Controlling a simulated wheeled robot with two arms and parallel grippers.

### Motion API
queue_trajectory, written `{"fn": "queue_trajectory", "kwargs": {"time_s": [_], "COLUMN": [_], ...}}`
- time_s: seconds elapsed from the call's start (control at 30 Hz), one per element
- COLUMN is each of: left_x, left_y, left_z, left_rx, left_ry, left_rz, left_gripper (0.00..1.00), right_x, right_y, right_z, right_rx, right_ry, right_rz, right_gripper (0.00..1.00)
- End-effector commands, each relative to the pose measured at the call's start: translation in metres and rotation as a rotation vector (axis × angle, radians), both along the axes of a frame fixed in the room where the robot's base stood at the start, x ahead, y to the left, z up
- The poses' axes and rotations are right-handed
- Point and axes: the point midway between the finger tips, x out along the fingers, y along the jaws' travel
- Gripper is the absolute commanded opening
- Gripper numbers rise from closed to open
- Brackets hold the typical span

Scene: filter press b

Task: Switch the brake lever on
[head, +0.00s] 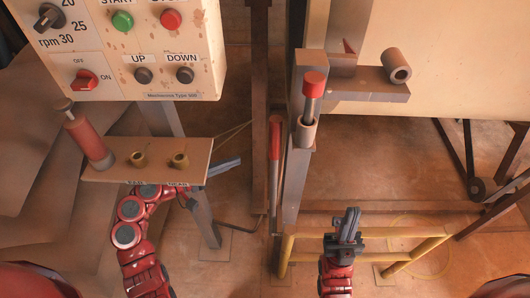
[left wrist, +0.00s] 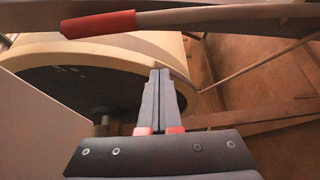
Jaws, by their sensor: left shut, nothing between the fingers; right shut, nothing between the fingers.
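A long lever with a red grip (head: 275,138) stands near upright beside the post in the middle of the head view. I take it for the brake lever, though I see no label on it. A red-gripped rod (left wrist: 98,24), probably the same lever, crosses the top of the left wrist view. My left gripper (head: 236,161) is shut and empty, left of the lever and apart from it, its wrist partly hidden under the shelf. Its fingers also show in the left wrist view (left wrist: 159,73). My right gripper (head: 350,213) is shut and empty, low and right of the post.
A control box (head: 150,75) with buttons and knobs hangs upper left. Below it is a shelf (head: 205,150) with a red-handled lever (head: 88,140) and two brass-coloured stubs. A red-capped rod (head: 313,85) sits on the post. A yellow rail (head: 390,232) is near my right gripper.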

Motion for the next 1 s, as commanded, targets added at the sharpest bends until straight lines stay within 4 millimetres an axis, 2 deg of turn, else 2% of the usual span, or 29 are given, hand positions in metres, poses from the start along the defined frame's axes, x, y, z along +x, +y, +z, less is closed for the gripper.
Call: {"fn": "queue_trajectory", "kwargs": {"time_s": [0.23,0.37,0.8,0.83,1.0], "left_x": [0.001,0.006,0.05,0.05,0.024], "left_y": [-0.001,-0.01,-0.088,-0.09,-0.092], "left_z": [0.0,-0.001,-0.006,-0.006,-0.003], "left_rx": [0.0,-0.001,0.001,0.001,0.002], "left_ry": [0.0,-0.001,-0.002,-0.003,-0.003], "left_rz": [0.001,0.001,-0.003,0.001,0.004], "left_gripper": [0.0,0.0,0.0,0.0,0.0], "right_x": [0.0,0.0,0.0,0.0,0.0], "right_y": [0.0,0.0,0.0,0.0,0.0], "right_z": [0.0,0.0,0.003,0.004,0.009], "right_rx": [0.0,0.0,0.0,0.0,0.0], "right_ry": [0.0,0.0,0.0,0.0,0.0], "right_rz": [0.0,0.0,0.0,0.0,0.0], "right_gripper": [0.0,0.0,0.0,0.0,0.0]}}
